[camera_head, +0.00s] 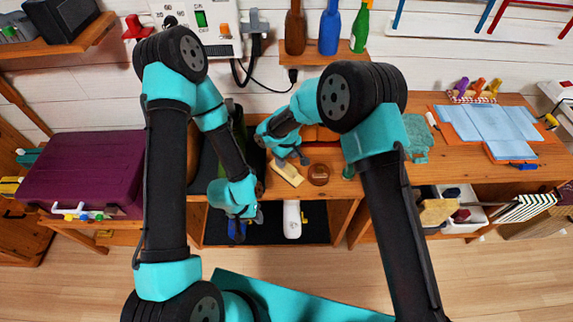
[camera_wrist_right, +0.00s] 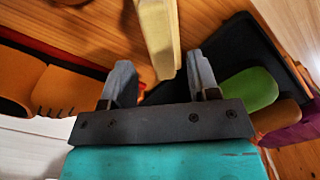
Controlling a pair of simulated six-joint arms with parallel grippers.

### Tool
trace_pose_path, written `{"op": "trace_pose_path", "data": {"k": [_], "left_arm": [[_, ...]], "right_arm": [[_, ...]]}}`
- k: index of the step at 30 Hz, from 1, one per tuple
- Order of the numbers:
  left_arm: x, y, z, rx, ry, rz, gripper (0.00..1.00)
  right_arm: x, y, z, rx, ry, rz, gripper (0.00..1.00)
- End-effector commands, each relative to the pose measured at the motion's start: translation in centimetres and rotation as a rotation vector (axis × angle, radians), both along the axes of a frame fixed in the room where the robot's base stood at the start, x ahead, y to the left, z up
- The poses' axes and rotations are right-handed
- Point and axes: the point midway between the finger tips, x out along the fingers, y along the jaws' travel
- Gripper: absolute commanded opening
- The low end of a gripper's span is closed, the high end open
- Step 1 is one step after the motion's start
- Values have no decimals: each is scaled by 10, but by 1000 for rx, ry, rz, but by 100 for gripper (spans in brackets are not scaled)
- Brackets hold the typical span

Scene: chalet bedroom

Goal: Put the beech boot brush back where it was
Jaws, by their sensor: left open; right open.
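The pale wooden boot brush (camera_head: 288,173) lies on the wooden bench top just in front of my right gripper (camera_head: 291,158). In the right wrist view the brush (camera_wrist_right: 158,38) lies end-on, its near end about level with the open fingertips of the right gripper (camera_wrist_right: 160,80). I cannot tell whether a finger touches it. My right gripper holds nothing. My left gripper (camera_head: 243,214) is open, low in front of the bench's open compartment, near a blue object (camera_head: 236,230) there. The left arm partly hides what stands behind it.
A round brown tin (camera_head: 318,174) sits right of the brush. A dark tray (camera_head: 208,160) holding a green item (camera_wrist_right: 248,90) is to its left. Brown leather footwear (camera_wrist_right: 55,90) is close by the right gripper. A white object (camera_head: 292,219) stands in the compartment below. A purple case (camera_head: 90,170) is far left.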

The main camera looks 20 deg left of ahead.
Motion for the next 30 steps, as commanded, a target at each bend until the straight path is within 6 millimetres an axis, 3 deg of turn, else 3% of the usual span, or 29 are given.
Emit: {"op": "trace_pose_path", "data": {"k": [6, 11, 30], "left_arm": [[0, 0, 0, 0, 0, 0, 43], [0, 0, 0, 0, 0, 0, 43], [0, 0, 0, 0, 0, 0, 43]], "right_arm": [[1, 0, 41, 0, -1, -1, 55], [0, 0, 57, 0, -1, 0, 55], [0, 0, 61, -1, 0, 0, 55]]}}
